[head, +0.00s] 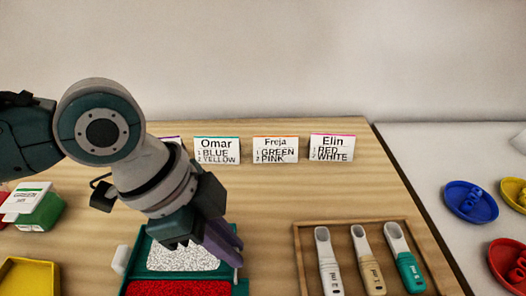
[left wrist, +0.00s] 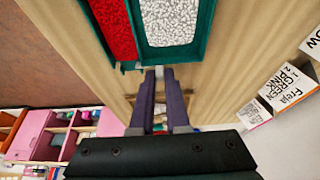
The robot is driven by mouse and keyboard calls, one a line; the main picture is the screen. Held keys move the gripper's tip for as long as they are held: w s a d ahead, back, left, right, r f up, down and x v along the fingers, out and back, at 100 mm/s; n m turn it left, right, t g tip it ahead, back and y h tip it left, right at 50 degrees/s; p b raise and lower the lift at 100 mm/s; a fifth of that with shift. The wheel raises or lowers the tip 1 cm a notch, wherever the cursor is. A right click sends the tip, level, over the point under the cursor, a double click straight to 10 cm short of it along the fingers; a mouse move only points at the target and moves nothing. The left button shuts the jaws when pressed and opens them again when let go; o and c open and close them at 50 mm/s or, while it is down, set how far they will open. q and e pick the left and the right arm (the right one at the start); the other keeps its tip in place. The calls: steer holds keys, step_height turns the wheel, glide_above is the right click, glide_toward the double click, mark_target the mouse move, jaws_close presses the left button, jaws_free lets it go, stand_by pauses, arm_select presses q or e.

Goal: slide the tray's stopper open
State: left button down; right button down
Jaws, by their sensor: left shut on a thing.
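The green tray (head: 140,246) has one compartment of white beads and one of red beads. It also shows at the top of the left wrist view (left wrist: 162,52). My left gripper (head: 236,254) reaches down at the tray's right edge in the head view. In the left wrist view its purple fingers (left wrist: 158,82) are shut on a small pale piece, the stopper (left wrist: 158,71), at the tray's edge. The fingers hide most of the stopper. My right gripper is in neither view.
A wooden tray (head: 298,250) with several scoops lies to the right. Name cards for Omar (head: 216,150), Freja (head: 275,150) and Elin (head: 332,147) stand behind. A green box (head: 42,212) and a yellow tray (head: 30,280) are at left. Blue (head: 470,202) and red dishes lie beyond the table's right edge.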

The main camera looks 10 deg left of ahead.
mark_target(206, 263)
arm_select(q)
steer(key=c, duration=0.9)
jaws_free()
steer(key=p+v, duration=0.1)
steer(key=v, duration=0.9)
